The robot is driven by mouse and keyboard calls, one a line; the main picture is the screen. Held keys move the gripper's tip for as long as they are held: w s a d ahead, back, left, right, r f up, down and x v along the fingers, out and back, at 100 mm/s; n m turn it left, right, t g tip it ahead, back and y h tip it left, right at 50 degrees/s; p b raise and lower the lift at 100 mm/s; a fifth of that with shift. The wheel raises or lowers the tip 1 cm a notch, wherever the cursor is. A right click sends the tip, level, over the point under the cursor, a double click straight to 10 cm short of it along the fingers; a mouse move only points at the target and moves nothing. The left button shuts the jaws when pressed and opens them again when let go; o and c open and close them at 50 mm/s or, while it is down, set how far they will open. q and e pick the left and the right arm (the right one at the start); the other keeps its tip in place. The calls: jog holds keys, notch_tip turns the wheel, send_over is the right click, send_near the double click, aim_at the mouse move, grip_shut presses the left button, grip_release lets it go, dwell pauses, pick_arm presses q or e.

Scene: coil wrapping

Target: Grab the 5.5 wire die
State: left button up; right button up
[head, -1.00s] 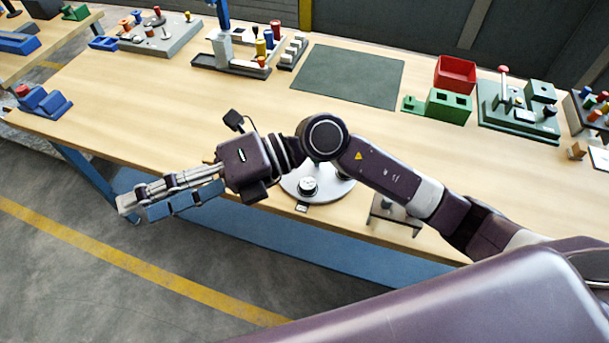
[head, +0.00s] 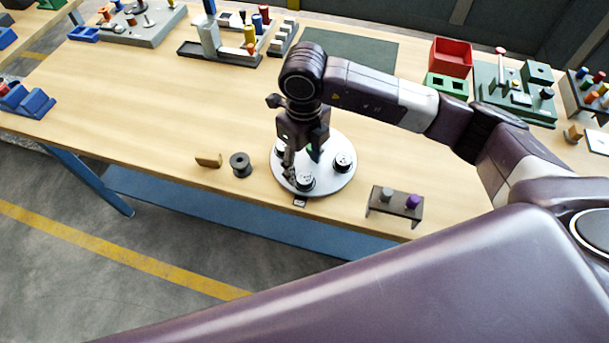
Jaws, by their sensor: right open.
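A round white plate (head: 325,184) stands near the table's front edge and bears several dark, round pieces with white tops, which look like wire dies. One die (head: 343,162) is at the plate's right and another (head: 305,182) at its front. Their markings are too small to read, so I cannot tell which is the 5.5 wire die. My right gripper (head: 302,162) points down over the plate's left half, open, with its fingers close to the front die. It hides part of the plate and a green patch there. My left gripper is not in view.
A dark spool (head: 240,164) and a small wooden block (head: 208,160) lie left of the plate. A small stand (head: 394,208) with a grey and a purple knob is at the right. A red bin (head: 451,56) is at the back. The table's left middle is clear.

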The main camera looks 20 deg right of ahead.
aim_at(305, 177)
jog(key=f+p, duration=0.2)
jog(key=f, duration=0.1)
jog(key=shift+s+d+f, duration=0.15)
jog(key=shift+s, duration=0.05)
jog(key=shift+f, duration=0.6)
grip_shut()
